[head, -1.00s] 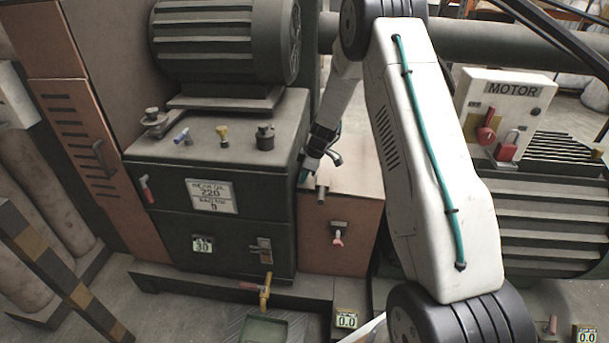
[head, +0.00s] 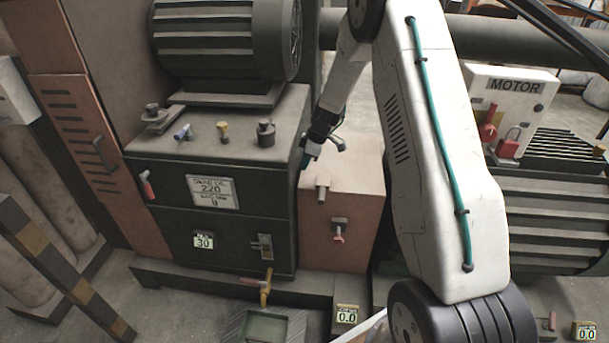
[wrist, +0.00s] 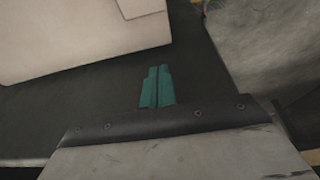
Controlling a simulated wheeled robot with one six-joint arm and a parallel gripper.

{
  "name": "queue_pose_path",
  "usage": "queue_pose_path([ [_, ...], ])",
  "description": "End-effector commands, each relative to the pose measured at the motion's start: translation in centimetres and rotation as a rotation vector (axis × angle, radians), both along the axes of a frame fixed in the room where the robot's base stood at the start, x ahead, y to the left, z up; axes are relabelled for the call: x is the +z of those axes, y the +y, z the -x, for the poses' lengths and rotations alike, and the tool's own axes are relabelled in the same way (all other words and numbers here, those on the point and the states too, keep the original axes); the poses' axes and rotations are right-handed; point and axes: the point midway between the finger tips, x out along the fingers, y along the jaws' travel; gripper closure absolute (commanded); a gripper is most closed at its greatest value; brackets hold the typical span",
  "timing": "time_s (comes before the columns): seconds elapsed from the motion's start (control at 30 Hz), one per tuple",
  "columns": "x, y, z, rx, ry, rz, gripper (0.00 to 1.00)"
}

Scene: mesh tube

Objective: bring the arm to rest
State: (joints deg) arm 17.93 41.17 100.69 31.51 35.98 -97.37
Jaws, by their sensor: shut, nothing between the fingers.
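My gripper (wrist: 157,88) shows in the wrist view as two green fingers pressed together, with nothing between them. They point over a dark grey surface. In the head view my gripper (head: 307,158) is small and partly hidden, close to the right side of the dark green cabinet (head: 230,245) and above the left edge of the brown box (head: 352,215). Whether it touches either cannot be told. My white arm spans the middle right of the head view.
A dark motor (head: 220,40) sits on the cabinet, among several small knobs and caps. A white MOTOR panel (head: 510,100) with red parts stands at right above a ribbed motor housing (head: 560,225). A green tray (head: 265,328) lies on the floor in front.

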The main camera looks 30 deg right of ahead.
Motion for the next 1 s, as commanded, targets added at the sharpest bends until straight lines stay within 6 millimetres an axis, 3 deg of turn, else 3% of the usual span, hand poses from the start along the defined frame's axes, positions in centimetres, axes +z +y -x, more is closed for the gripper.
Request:
queue_pose_path([
  [0.03,1.4,-0.3,0.1,-0.001,-0.004,0.001,1.00],
  [0.2,4.7,-0.9,0.5,0.000,-0.004,0.002,1.00],
  [0.4,6.7,-1.3,0.8,0.000,-0.002,0.000,1.00],
  [0.67,7.0,-1.3,0.9,-0.010,0.002,-0.003,1.00],
  [0.8,7.0,-1.1,1.3,-0.100,0.044,-0.029,1.00],
  [0.93,5.8,-0.3,3.9,-0.237,0.169,-0.069,1.00],
  [1.0,6.2,0.2,5.8,-0.319,0.238,-0.081,1.00],
])
